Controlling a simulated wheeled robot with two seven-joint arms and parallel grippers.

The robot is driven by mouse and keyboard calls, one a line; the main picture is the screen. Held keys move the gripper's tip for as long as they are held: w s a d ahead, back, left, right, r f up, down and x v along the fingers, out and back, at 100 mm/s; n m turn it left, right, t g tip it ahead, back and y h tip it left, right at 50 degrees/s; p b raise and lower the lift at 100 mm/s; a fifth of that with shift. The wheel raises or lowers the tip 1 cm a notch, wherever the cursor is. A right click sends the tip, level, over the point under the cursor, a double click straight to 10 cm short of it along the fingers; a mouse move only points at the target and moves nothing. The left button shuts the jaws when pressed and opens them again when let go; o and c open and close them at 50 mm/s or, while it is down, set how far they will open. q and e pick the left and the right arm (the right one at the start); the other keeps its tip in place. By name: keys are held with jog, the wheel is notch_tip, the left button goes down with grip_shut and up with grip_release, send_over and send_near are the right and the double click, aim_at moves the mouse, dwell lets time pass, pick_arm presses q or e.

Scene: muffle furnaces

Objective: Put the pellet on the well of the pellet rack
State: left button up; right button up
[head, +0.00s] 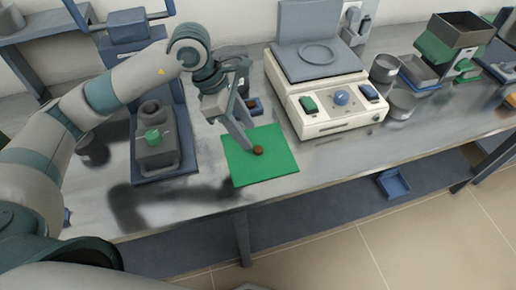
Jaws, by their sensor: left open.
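The pellet (258,150) is a small, dark brown round piece lying on a green mat (272,168) on the metal bench. My left gripper (246,145) reaches down over the mat from the upper left. It is open, and a grey finger ends just left of the pellet. I cannot tell whether it touches the pellet. A small blue holder (256,109) with a dark piece in it, possibly the pellet rack, sits behind the mat, partly hidden by the gripper. Its wells are too small to make out. My right gripper is not in view.
A grey device on a blue base (160,175) stands to the left. Metal cups (401,104) and a green hopper device (440,48) are further right. The bench's front edge runs close below the mat.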

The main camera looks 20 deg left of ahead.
aim_at(258, 149)
pick_arm(q)
jog(key=shift+d+f+p, duration=0.25)
jog(key=shift+f+p, duration=0.05)
jog(key=shift+f, duration=0.15)
jog(key=shift+p+x, duration=0.5)
jog(key=shift+x, duration=1.55)
jog(key=shift+s, duration=0.1)
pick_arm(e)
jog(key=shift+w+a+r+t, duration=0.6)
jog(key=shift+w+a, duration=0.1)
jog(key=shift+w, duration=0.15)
pick_arm(q)
grip_shut()
